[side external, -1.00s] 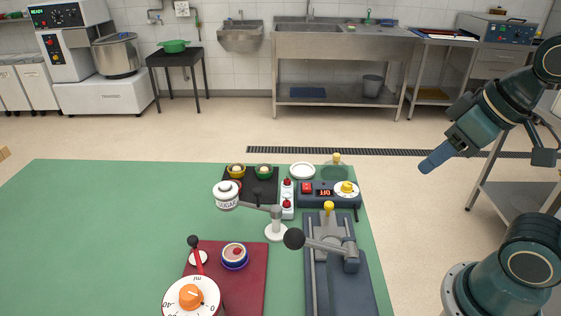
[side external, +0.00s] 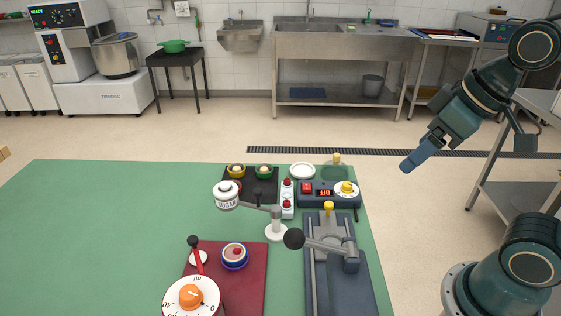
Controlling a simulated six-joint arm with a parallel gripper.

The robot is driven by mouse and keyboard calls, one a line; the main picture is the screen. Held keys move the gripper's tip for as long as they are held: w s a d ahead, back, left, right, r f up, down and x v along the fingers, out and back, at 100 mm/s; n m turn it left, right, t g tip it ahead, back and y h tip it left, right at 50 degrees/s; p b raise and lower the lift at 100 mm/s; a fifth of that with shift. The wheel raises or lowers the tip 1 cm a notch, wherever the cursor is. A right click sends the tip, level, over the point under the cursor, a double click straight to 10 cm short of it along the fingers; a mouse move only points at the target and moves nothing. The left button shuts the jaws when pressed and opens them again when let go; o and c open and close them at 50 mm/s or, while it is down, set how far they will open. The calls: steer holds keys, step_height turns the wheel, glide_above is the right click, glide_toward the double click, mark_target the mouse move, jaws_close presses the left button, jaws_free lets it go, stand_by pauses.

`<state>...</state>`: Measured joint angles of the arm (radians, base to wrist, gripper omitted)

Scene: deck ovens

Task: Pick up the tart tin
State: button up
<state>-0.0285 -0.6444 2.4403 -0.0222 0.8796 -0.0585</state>
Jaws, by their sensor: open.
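My gripper (side external: 415,160) hangs in the air at the right, beyond the table's right edge, with its blue fingers pointing down and left. It is open, with nothing seen between the fingers, and well apart from everything on the table. A small round blue-and-white tin with a red centre (side external: 234,255) sits on the dark red board. A yellow round cup (side external: 237,170) and a green round cup (side external: 264,172) sit on a black tray at the back. I cannot tell for sure which of these is the tart tin.
A dial (side external: 191,297) with a red lever is at the front. A dark press (side external: 335,270) and a control box (side external: 327,193) stand at the right. The table's left side is clear.

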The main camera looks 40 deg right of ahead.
steer(key=w+a+f+n+g+y, duration=0.1)
steer(key=w+a+f+n+g, duration=0.1)
steer(key=w+a+f+n, duration=0.4)
steer(key=w+a+f+n+g+y, duration=0.1)
steer(key=w+a+f+n, duration=0.5)
steer(key=w+a, duration=0.7)
steer(key=w+f+g, duration=0.1)
steer(key=w+f, duration=0.1)
steer(key=w, duration=0.2)
steer(key=shift+a+f+y, duration=0.25)
steer(key=shift+a+y, duration=0.1)
steer(key=shift+y, duration=0.05)
glide_above(234, 252)
steer(key=d, duration=0.1)
steer(key=shift+s+d+f, duration=0.1)
steer(key=shift+s+f, duration=0.1)
steer(key=shift+f, duration=1.9)
steer(key=shift+s+f, duration=0.2)
steer(key=shift+f, duration=1.85)
steer(key=shift+f, duration=0.1)
steer(key=shift+d+x, duration=0.1)
steer(key=shift+x, duration=1.15)
steer(key=shift+d+x, duration=0.15)
steer(key=shift+x, duration=1.1)
